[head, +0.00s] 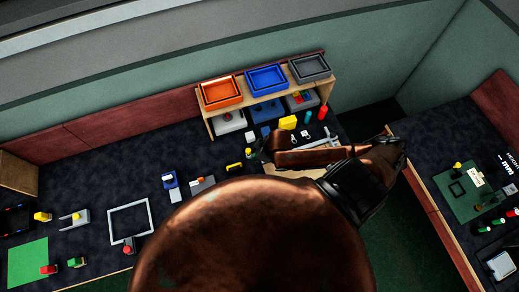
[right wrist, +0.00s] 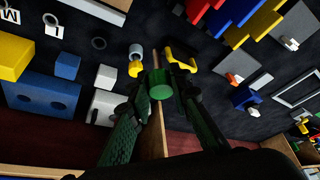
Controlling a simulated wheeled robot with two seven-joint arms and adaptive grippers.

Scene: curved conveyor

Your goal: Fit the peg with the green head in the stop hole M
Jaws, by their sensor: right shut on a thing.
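In the right wrist view, my right gripper (right wrist: 160,90) has its two dark green fingers closed around a green cylinder (right wrist: 161,88), which looks like the head of the peg. A thin tan strip shows just above it, and I cannot tell whether this is the shaft. A white label with M (right wrist: 9,16) is at the upper left edge, next to a label with I (right wrist: 56,31). The hole for M is not clear to see. In the head view, my copper right arm hides most of the gripper and the peg. My left gripper is not in view.
A wooden shelf bears an orange tray (head: 221,91), a blue tray (head: 266,80) and a grey tray (head: 310,67). A yellow block (head: 288,122) stands before it. A white frame (head: 130,218) and a green mat (head: 27,264) lie left. A side table is at the right.

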